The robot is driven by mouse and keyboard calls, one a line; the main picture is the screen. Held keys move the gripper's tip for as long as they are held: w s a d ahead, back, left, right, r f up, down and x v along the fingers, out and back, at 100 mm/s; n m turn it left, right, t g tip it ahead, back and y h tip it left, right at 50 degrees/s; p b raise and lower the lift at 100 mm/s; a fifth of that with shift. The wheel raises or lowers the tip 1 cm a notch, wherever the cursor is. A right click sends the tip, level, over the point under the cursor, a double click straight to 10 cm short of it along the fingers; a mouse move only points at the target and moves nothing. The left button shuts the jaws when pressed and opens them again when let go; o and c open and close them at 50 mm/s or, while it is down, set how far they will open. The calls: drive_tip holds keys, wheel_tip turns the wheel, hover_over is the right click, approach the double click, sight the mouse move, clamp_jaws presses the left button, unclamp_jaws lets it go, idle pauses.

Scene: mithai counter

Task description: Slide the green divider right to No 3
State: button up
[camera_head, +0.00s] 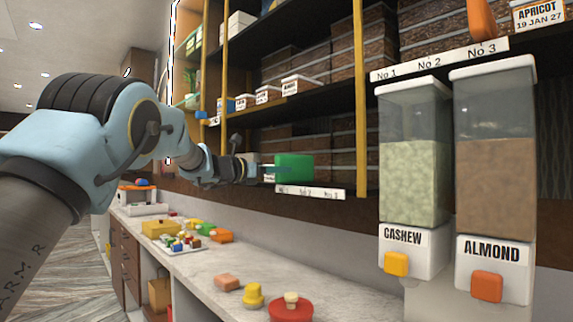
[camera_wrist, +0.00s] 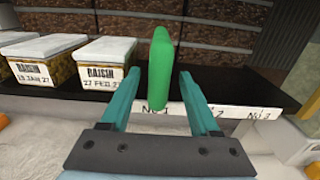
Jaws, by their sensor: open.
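The green divider (camera_wrist: 160,65) stands upright on the dark shelf in the wrist view, by the No 1 mark on the white label strip (camera_wrist: 185,117). The strip's No 2 and No 3 marks lie to the right of it. In the head view the divider (camera_head: 293,167) shows at the lower shelf's front, above its label strip (camera_head: 312,192). My gripper (camera_wrist: 158,78) is open, with one teal finger on each side of the divider's near end. Gaps show between both fingers and the divider, so no grip is visible. In the head view my gripper (camera_head: 268,169) reaches in from the left.
Raisin boxes (camera_wrist: 103,63) stand just left of the divider. The shelf (camera_wrist: 230,90) to its right is clear. A yellow post (camera_head: 360,100) and the cashew dispenser (camera_head: 412,180) stand to the right. The counter (camera_head: 235,262) below holds several small items.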

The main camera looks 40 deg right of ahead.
sight(295, 169)
drive_tip(key=shift+s+d+p, duration=0.1)
drive_tip(key=shift+d+p, duration=0.65)
drive_tip(key=shift+d, duration=1.25)
drive_tip(key=shift+c, duration=0.2)
clamp_jaws()
